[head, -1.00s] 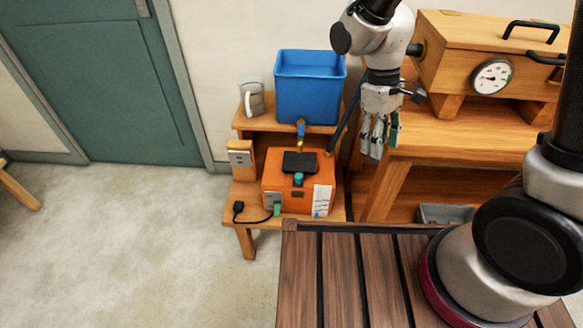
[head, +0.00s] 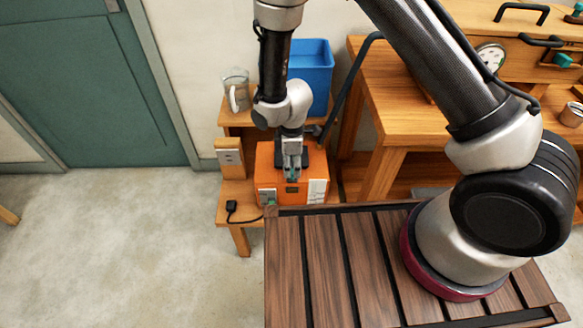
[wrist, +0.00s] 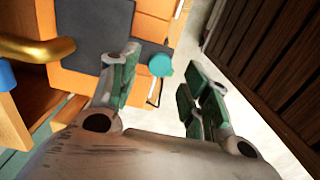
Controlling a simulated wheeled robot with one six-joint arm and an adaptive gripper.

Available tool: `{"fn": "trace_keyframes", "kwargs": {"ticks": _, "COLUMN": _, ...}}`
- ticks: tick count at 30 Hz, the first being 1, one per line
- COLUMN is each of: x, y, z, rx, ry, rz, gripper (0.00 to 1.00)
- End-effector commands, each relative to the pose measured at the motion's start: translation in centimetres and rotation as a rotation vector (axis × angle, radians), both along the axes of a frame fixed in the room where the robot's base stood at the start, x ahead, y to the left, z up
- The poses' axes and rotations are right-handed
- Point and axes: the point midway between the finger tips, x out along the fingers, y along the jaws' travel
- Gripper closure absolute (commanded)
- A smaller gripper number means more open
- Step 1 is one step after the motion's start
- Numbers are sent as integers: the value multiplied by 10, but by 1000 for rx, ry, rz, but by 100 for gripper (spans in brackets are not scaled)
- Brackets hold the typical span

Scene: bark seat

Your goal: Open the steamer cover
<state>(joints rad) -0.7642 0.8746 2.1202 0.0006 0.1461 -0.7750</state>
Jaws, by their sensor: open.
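The orange steamer box (head: 265,165) sits on the low wooden stand at centre. In the wrist view its top (wrist: 82,82) carries a dark flat cover (wrist: 90,40). A round teal knob (wrist: 160,65) shows by the cover's edge. My gripper (head: 292,170) is over the front of the box in the head view and hides most of the cover there. In the wrist view my gripper (wrist: 160,82) has its fingers apart, with the teal knob showing in the gap, beyond the fingertips. Nothing is held. I cannot tell whether a finger touches the box.
A blue tub (head: 312,72) and a glass mug (head: 236,90) stand on the upper shelf behind. A brass pipe (wrist: 35,48) crosses near the cover. A wooden chest with a gauge (head: 491,54) is at right.

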Motion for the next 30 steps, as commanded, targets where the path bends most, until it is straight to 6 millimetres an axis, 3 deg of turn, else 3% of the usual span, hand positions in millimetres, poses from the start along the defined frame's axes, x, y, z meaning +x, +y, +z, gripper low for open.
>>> {"fn": "trace_keyframes", "kwargs": {"ticks": 6, "x": 0, "y": 0, "z": -21, "rx": 0, "ry": 0, "rz": -1, "gripper": 53}}
{"fn": "trace_keyframes", "kwargs": {"ticks": 14, "x": 0, "y": 0, "z": -23, "rx": 0, "ry": 0, "rz": -2, "gripper": 53}}
{"fn": "trace_keyframes", "kwargs": {"ticks": 22, "x": 0, "y": 0, "z": -23, "rx": 0, "ry": 0, "rz": -2, "gripper": 99}}
{"fn": "trace_keyframes", "kwargs": {"ticks": 27, "x": 0, "y": 1, "z": -23, "rx": 0, "ry": 0, "rz": -1, "gripper": 100}}
{"fn": "trace_keyframes", "kwargs": {"ticks": 30, "x": 1, "y": 11, "z": -23, "rx": 1, "ry": -1, "rz": 1, "gripper": 100}}
